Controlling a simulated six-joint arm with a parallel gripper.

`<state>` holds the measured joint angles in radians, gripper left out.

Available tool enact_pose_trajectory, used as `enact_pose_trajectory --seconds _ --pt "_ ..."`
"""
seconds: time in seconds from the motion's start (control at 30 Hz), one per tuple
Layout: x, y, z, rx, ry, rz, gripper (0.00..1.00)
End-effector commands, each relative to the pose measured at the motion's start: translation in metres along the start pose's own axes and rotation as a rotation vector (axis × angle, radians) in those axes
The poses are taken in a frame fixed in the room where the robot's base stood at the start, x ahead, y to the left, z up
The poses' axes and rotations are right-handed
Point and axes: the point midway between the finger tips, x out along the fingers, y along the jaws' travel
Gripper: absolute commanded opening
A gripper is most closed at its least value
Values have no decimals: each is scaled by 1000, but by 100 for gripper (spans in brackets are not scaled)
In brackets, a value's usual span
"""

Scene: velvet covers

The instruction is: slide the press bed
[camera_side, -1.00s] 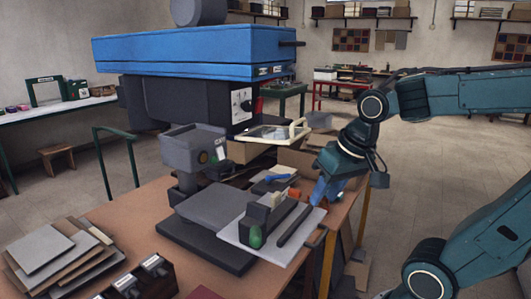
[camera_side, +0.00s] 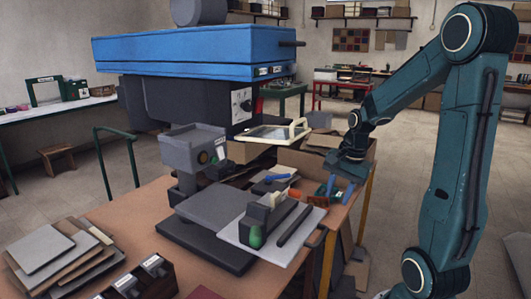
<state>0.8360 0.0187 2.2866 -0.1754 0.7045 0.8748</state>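The press has a blue upper body (camera_side: 200,55) over a dark column. Low on the table in front of it lies a dark grey slab (camera_side: 215,207); a light grey plate (camera_side: 258,244) overlaps it on the right. I cannot tell for sure which of these is the press bed. A dark bar (camera_side: 295,225) lies along the plate's right part. My gripper (camera_side: 339,189) hangs over the table's right edge, right of and behind the plate, apart from it. Its two blue fingers look spread and empty, though they are small in this view.
A cream-framed tray (camera_side: 275,133) sticks out from the press at mid height. Stacked boards (camera_side: 60,255) lie at the table's left. Cardboard boxes (camera_side: 310,160) stand behind my gripper; open floor lies right.

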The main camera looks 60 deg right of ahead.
Motion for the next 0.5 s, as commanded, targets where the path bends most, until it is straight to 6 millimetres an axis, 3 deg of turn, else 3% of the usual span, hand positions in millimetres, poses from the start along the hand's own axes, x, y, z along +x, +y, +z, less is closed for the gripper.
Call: enact_pose_trajectory --seconds 0.27,0.5 --pt "4 0 0 -2 -1 0 34" --pt "23 0 1 -3 -3 3 34"
